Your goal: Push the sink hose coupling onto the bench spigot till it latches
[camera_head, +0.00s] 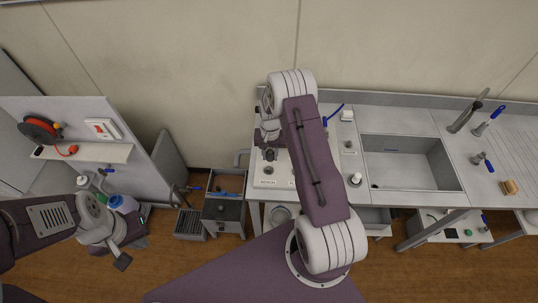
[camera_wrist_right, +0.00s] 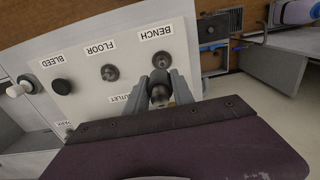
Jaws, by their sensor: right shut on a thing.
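The white panel (camera_wrist_right: 125,50) fills the middle of the right wrist view, with labels BLEED, FLOOR, BENCH and a partly hidden OUTLET. My right gripper (camera_wrist_right: 160,85) has its grey fingers on both sides of a dark cylindrical coupling (camera_wrist_right: 158,95), right at the BENCH label. In the head view my right gripper (camera_head: 269,153) is over the panel's upper part, small and partly covered by my arm. My left gripper (camera_head: 120,260) hangs low at the left, its fingers unclear.
Dark floor spigot (camera_wrist_right: 110,72) and black bleed knob (camera_wrist_right: 61,86) sit beside the BENCH position. A sink (camera_head: 410,165) is to the right of my arm. A shelf with an orange reel (camera_head: 40,128) is further left.

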